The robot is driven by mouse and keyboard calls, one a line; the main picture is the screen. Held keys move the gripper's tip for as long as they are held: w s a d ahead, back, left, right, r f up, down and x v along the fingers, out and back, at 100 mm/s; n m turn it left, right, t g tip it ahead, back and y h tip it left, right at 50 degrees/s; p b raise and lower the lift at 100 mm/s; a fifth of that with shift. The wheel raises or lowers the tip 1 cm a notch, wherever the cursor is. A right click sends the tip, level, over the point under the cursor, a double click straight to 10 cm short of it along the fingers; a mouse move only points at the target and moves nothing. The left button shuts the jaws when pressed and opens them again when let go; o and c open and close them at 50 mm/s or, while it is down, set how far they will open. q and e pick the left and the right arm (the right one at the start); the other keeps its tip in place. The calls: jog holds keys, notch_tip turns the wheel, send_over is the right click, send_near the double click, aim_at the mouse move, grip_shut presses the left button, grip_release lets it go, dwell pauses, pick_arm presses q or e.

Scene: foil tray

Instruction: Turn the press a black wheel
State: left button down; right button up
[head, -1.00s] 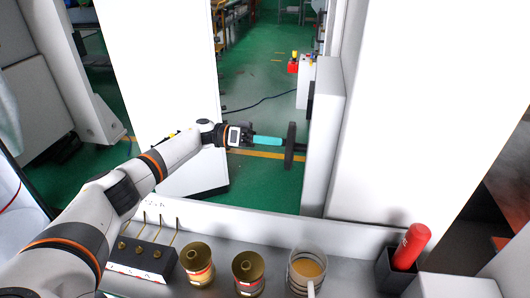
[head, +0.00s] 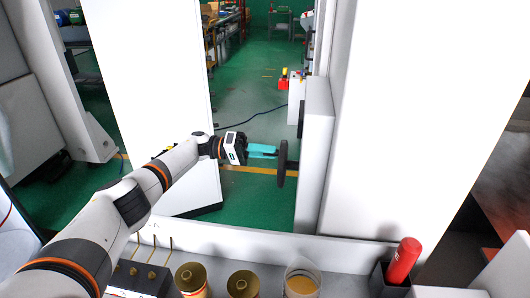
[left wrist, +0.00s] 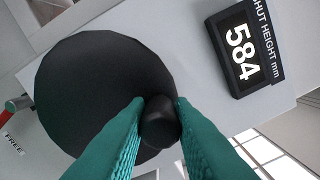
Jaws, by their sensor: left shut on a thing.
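The black wheel (head: 283,163) stands edge-on in the head view, at the side of a white press housing (head: 314,150). In the left wrist view it shows as a dark disc (left wrist: 95,85) with a round black knob (left wrist: 160,122) near its rim. My left gripper (head: 272,152) reaches in from the left, and its teal fingers meet the wheel. In the left wrist view the fingers (left wrist: 160,125) are closed on the knob, one on each side. My right gripper is not in view.
A display reading 584 (left wrist: 245,48) is beside the wheel, labelled "HUT HEIGHT mm". Below the arm, a grey counter holds two brass-coloured cans (head: 243,284), a glass cup (head: 301,280) and a red cylinder (head: 403,261) in a dark holder. Green floor lies beyond.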

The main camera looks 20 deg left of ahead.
pick_arm(q)
jog(key=shift+r, duration=0.15)
jog(key=c, duration=1.3)
grip_release()
jog(key=shift+w, duration=0.1)
jog(key=shift+o, duration=0.2)
jog(key=b+v, duration=0.7)
jog(key=v, duration=0.5)
jog(key=shift+f, duration=0.25)
